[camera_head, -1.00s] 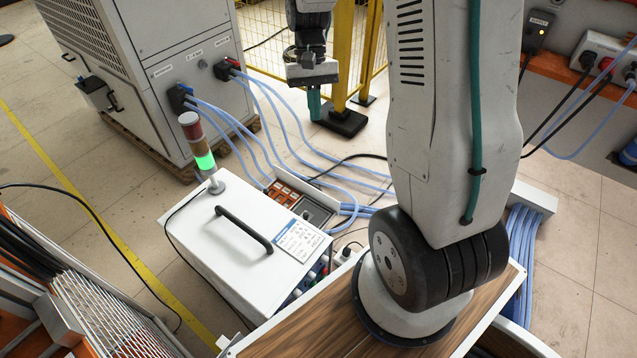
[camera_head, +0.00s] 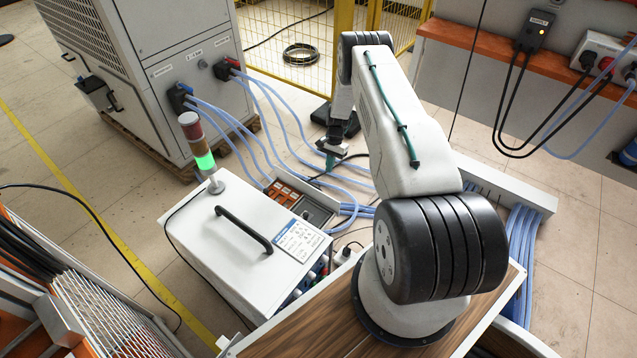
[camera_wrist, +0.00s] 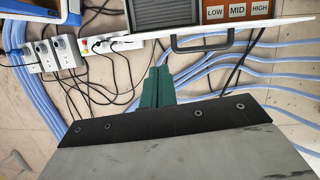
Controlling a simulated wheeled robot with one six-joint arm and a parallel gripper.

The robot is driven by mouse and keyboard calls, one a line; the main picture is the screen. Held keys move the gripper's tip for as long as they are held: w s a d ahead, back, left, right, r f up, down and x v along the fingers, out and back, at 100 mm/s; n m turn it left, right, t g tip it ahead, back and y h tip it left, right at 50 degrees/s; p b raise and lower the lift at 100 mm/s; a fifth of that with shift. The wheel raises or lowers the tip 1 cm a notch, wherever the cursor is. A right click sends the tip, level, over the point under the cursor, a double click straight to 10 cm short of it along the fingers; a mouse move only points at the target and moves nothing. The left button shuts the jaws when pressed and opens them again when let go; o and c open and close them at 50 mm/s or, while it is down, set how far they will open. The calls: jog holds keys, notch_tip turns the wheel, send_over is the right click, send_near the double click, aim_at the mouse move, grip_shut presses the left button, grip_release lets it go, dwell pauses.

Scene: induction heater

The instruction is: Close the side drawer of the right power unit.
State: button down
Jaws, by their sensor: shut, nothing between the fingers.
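A white power unit (camera_head: 245,240) with a black top handle and a signal tower lit green stands at the centre. Its side drawer (camera_head: 301,205) stands out from the far side, with orange buttons and a dark panel inside. In the wrist view the drawer's orange buttons (camera_wrist: 237,11) read LOW, MID, HIGH. The drawer's white front edge carries a dark handle (camera_wrist: 215,43). My gripper (camera_head: 330,160) is beyond the drawer front, pointing down. In the wrist view its green fingers (camera_wrist: 157,88) are shut and empty, apart from the handle in the picture and left of it.
Blue hoses (camera_head: 262,110) run from a large grey cabinet (camera_head: 150,60) across the floor past the drawer. Power strips (camera_wrist: 60,50) with black cables lie at the left in the wrist view. A yellow fence (camera_head: 290,40) stands behind.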

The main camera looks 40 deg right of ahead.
jog(key=shift+m+t+h, duration=0.4)
jog(key=shift+m+t, duration=0.1)
jog(key=a+f, duration=0.1)
jog(key=f, duration=0.1)
jog(key=w+a+f, duration=0.1)
jog(key=f, duration=0.2)
jog(key=a+f, duration=0.1)
jog(key=f, duration=0.2)
jog(key=shift+w+a+f, duration=0.2)
jog(key=shift+w+a, duration=0.05)
jog(key=shift+w, duration=0.1)
jog(key=shift+s+a, duration=0.15)
jog(key=shift+a, duration=0.3)
jog(key=shift+a, duration=0.15)
